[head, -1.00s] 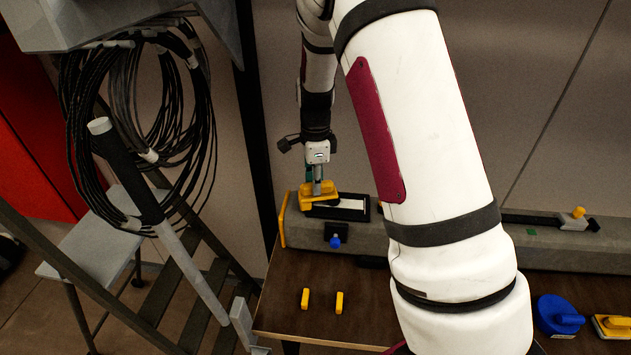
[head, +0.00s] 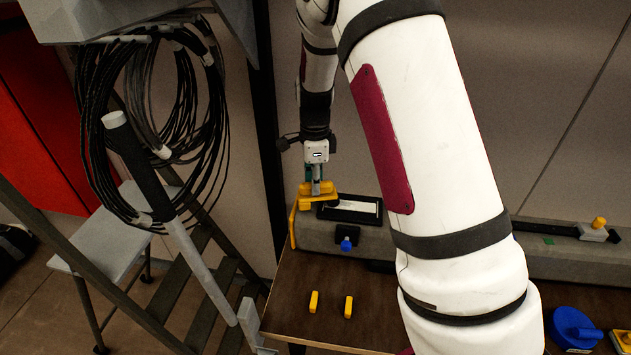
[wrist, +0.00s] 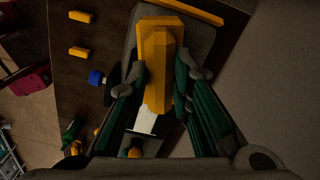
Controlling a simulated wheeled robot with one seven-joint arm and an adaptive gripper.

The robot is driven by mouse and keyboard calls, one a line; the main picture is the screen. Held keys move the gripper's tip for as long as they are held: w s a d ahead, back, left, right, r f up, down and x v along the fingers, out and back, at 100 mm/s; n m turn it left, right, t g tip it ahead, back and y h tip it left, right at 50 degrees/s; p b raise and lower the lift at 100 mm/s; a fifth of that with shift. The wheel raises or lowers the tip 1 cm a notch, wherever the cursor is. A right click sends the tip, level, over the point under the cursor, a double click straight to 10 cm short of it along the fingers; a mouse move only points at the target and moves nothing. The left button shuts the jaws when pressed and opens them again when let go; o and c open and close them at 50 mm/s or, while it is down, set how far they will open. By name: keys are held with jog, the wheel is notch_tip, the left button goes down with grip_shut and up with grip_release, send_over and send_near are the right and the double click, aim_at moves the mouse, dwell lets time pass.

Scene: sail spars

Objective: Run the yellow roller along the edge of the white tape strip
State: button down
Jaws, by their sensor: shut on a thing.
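My gripper (head: 317,183) is shut on the yellow roller (head: 318,197), above the left end of the grey spar. In the wrist view the yellow roller (wrist: 157,60) lies between the green-sided fingers of my gripper (wrist: 163,80). The white tape strip (head: 358,206) lies inside a black frame on the spar, just right of the roller. It also shows in the wrist view (wrist: 143,123), below the roller and partly hidden by it and the fingers. I cannot tell whether the roller touches the surface.
The grey spar (head: 375,240) lies along the back of the brown bench (head: 300,280). A blue knob (head: 346,244) sticks out of its front. Two small yellow pieces (head: 331,304) lie on the bench. A blue round tool (head: 574,327) is at right. Coiled cables (head: 95,130) hang at left.

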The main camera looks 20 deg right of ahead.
aim_at(329, 184)
jog(key=shift+s+d+p, duration=0.2)
jog(key=shift+s+d, duration=0.3)
jog(key=shift+d, duration=0.2)
jog(key=shift+s+d+p, duration=0.15)
jog(key=shift+s+d, duration=0.35)
jog(key=shift+d, duration=0.2)
jog(key=shift+s+d+p, duration=0.2)
jog(key=shift+s+d, duration=0.25)
jog(key=shift+d, duration=0.25)
jog(key=shift+s+d+p, duration=0.15)
jog(key=shift+s+d, duration=0.3)
jog(key=shift+d, duration=0.25)
jog(key=shift+s+d, duration=0.45)
jog(key=shift+d, duration=0.25)
jog(key=shift+s+d, duration=0.4)
jog(key=shift+d, duration=0.25)
jog(key=shift+w+a, duration=0.5)
jog(key=shift+a, duration=0.25)
jog(key=shift+w+a, duration=0.45)
jog(key=shift+a, duration=0.25)
jog(key=shift+a, duration=0.1)
